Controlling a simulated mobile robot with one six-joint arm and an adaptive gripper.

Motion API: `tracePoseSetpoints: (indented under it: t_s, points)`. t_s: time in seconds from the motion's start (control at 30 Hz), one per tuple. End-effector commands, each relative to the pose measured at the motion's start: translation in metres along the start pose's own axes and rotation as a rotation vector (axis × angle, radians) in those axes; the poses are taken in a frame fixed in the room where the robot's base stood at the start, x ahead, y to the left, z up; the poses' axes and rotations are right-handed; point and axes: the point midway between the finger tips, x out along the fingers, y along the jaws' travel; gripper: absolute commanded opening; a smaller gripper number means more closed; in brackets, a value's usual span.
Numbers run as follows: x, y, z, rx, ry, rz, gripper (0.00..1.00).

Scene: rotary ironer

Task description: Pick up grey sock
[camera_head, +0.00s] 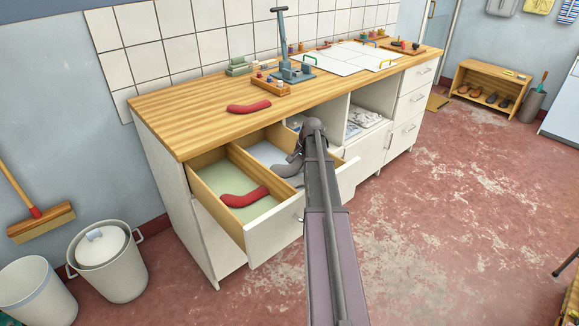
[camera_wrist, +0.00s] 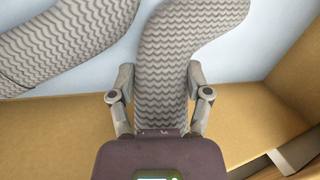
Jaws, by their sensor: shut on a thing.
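A grey sock with a wavy pattern (camera_wrist: 178,50) runs between the two fingers of my gripper (camera_wrist: 160,85) in the wrist view, and the fingers are shut on it. A second grey sock (camera_wrist: 65,45) lies to its left on the pale drawer bottom. In the head view, my gripper (camera_head: 296,158) is down at the right compartment of the open drawer (camera_head: 262,232). A grey sock (camera_head: 286,170) shows there beside it. My arm hides part of that compartment, so I cannot tell whether the held sock is clear of the bottom.
A red sock (camera_head: 245,198) lies in the left compartment, beyond the wooden divider (camera_head: 250,178). Another red sock (camera_head: 249,107) lies on the wooden countertop (camera_head: 190,115). Bins (camera_head: 105,265) stand left of the cabinet. The floor at right is mostly clear.

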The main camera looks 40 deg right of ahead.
Motion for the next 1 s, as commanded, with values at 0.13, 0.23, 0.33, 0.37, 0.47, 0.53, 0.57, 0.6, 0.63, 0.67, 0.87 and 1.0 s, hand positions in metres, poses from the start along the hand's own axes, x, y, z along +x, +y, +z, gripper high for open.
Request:
tracePoseSetpoints:
  t_s: [0.13, 0.23, 0.33, 0.37, 0.47, 0.53, 0.57, 0.6, 0.63, 0.67, 0.87, 1.0]
  points:
    - [0.0, 0.0, 0.0, -0.001, 0.0, 0.001, 0.38]
    - [0.0, 0.0, 0.0, -0.001, 0.0, 0.001, 0.38]
    - [-0.001, 0.0, 0.0, -0.001, 0.0, 0.001, 0.38]
    - [-0.001, 0.0, 0.0, -0.001, 0.0, 0.001, 0.38]
    - [-0.004, -0.001, 0.0, -0.001, 0.0, 0.001, 0.38]
    - [-0.007, -0.002, 0.0, -0.001, 0.0, 0.001, 0.38]
    - [-0.008, -0.003, 0.0, -0.001, 0.0, 0.001, 0.38]
    - [-0.011, -0.004, 0.0, -0.001, 0.0, 0.001, 0.38]
    - [-0.012, -0.004, 0.0, -0.001, 0.0, 0.001, 0.38]
    - [-0.014, -0.005, 0.0, -0.001, 0.0, 0.001, 0.38]
    - [-0.032, -0.011, 0.0, -0.001, 0.0, 0.001, 0.38]
    - [-0.047, -0.016, 0.0, -0.001, 0.0, 0.001, 0.38]
